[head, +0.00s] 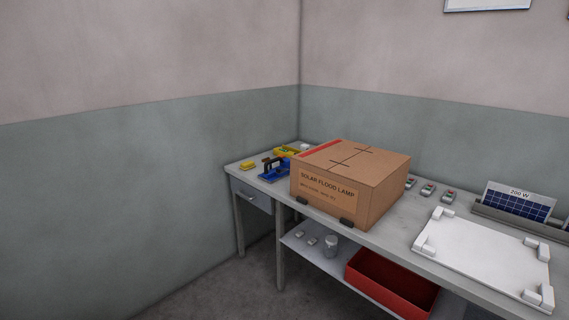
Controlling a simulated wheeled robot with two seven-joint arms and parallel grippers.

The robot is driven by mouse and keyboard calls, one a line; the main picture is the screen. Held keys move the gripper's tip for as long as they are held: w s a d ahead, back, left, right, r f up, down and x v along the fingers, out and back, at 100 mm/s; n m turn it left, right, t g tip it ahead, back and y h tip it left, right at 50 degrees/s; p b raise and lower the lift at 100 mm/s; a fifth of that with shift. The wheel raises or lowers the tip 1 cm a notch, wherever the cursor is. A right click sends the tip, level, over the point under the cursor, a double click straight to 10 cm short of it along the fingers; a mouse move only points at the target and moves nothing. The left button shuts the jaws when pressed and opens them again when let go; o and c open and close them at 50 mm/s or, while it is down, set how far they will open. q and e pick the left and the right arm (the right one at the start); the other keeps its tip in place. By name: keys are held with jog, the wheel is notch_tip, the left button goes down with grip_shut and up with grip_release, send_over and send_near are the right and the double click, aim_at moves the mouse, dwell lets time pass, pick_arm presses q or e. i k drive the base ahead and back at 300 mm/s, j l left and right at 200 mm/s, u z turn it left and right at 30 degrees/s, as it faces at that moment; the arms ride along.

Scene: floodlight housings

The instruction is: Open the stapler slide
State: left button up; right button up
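No stapler can be made out for certain. A small dark item (268,163) stands at a blue tray (272,177) near the left end of the workbench (395,240). It is too small to tell whether it is the stapler, and no slide can be made out. The large cardboard box to its right may hide part of that area. Neither of my grippers shows in the head view.
The cardboard box (375,205) is marked "SOLAR FLOOD LAMP". A yellow item (248,165) and a yellow bin (288,150) are near the tray. A white panel with corner blocks (485,250) lies right. A red bin (400,298) sits below.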

aim_at(270, 177)
jog(key=i, duration=0.3)
jog(key=i+j+z, duration=0.35)
jog(key=i, duration=0.25)
jog(key=i+j+z, duration=0.3)
jog(key=i+j, duration=0.3)
jog(key=j, duration=0.1)
